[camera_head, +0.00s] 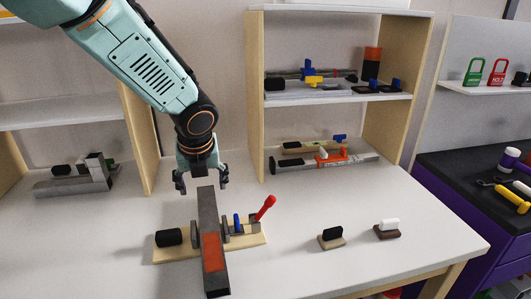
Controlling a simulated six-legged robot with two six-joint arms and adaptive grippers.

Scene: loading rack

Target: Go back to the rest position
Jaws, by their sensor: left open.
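My left gripper (201,181) hangs from the arm that comes in from the upper left. Its two dark fingers are spread and point down, with nothing seen between them. It is behind and above the far end of a long grey bar with an orange-red patch (209,240). The bar lies across a light wooden base (178,250) that carries a black cylinder (169,237), a blue peg and a red-handled lever (265,207). I cannot tell whether the fingers touch the bar's far end. My right gripper is not in view.
A wooden shelf unit (257,110) with fixtures stands behind to the right; another grey fixture (75,178) sits at left. A purple tool cabinet (455,215) is at far right.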

